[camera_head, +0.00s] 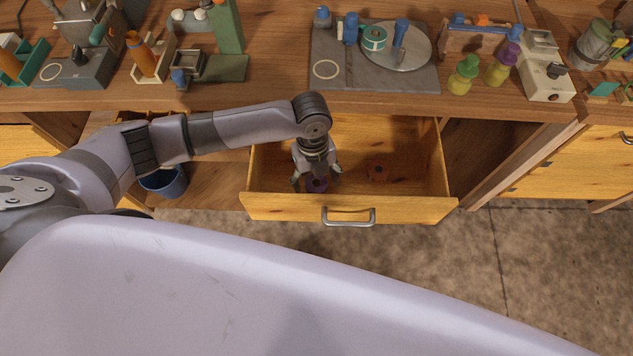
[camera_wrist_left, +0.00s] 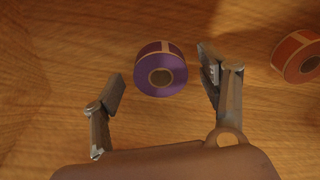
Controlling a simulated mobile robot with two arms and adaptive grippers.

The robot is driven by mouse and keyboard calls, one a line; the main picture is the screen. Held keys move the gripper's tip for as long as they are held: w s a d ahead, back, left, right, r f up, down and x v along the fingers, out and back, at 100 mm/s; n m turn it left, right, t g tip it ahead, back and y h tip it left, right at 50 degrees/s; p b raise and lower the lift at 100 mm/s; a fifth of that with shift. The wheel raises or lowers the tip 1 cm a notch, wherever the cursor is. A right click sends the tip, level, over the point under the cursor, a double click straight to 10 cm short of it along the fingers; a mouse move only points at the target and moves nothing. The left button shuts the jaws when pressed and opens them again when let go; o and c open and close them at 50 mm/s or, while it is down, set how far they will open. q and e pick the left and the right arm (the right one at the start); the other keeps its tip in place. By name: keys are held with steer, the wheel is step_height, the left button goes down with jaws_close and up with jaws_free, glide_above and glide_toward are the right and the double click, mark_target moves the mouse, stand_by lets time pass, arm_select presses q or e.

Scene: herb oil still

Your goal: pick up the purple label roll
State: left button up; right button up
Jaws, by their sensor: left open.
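The purple label roll (camera_head: 317,185) lies in the open drawer (camera_head: 420,207), partly hidden by my left gripper (camera_head: 316,180). In the left wrist view the purple label roll (camera_wrist_left: 160,70) lies on the wooden drawer floor, with its round core hole showing. My left gripper (camera_wrist_left: 163,88) is open in that view, one finger to the left of the roll and one to the right. The roll appears between the fingertips and slightly beyond them; I cannot tell whether either finger touches it. My right gripper is not in view.
The drawer walls surround the gripper. The bench top (camera_head: 285,90) above holds a grey board with a round plate (camera_head: 415,55). A blue bucket (camera_head: 165,182) stands on the left.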

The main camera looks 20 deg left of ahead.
arm_select(q)
steer(key=c, duration=1.3)
steer(key=shift+o, duration=0.2)
steer(key=shift+r, duration=0.2)
